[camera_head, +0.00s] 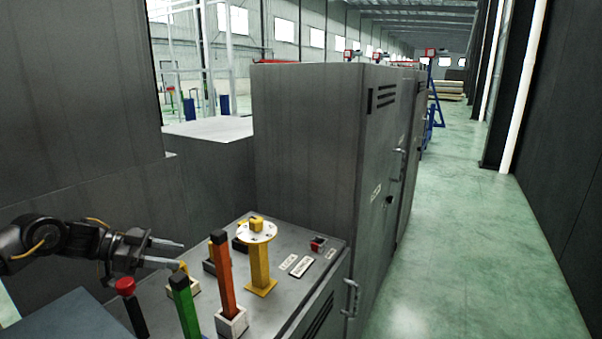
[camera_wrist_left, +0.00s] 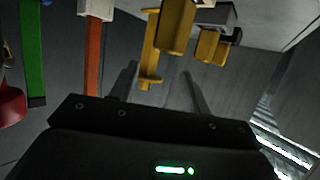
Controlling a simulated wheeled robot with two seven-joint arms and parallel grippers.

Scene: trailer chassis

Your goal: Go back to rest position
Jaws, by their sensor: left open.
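My left gripper (camera_head: 168,254) comes in from the left in the head view. Its two fingers are apart with nothing between them, above the left part of a grey control console (camera_head: 303,240). In the left wrist view the open fingers (camera_wrist_left: 160,92) show with yellow parts beyond them. On the console stand a green lever (camera_head: 186,305), an orange lever (camera_head: 222,275) and a yellow post with a round white plate (camera_head: 259,262). A red-knobbed lever (camera_head: 126,287) stands below the gripper. My right gripper is in neither view.
A tall grey cabinet (camera_head: 305,150) stands right behind the console. A dark wall panel (camera_head: 75,90) rises at the left behind my arm. A clear green floor aisle (camera_head: 465,220) runs along the right, bounded by a dark wall (camera_head: 565,130).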

